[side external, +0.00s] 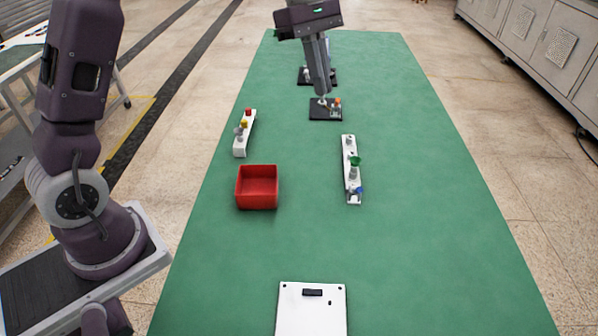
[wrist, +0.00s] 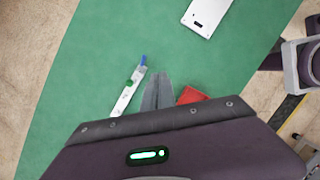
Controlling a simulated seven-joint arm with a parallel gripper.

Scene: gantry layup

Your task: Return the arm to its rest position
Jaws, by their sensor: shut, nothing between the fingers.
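My gripper (side external: 322,90) is shut and empty. In the side view it hangs low at the far part of the green table (side external: 420,230), with its fingertips in front of or just over a black plate (side external: 318,114). Whether it touches the plate I cannot tell. An orange-topped piece and small grey parts sit on that plate, right beside the fingertips. In the wrist view the closed fingers (wrist: 157,92) point over the green surface, between a white strip (wrist: 124,98) and a red bin (wrist: 191,95).
The empty red bin (side external: 257,201) stands left of centre. A white rack (side external: 240,146) with red and yellow pieces is behind it. Another white rack (side external: 347,175) holds green and blue pieces. A second black plate (side external: 328,77) lies farther back. A white panel (side external: 312,315) lies in front.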

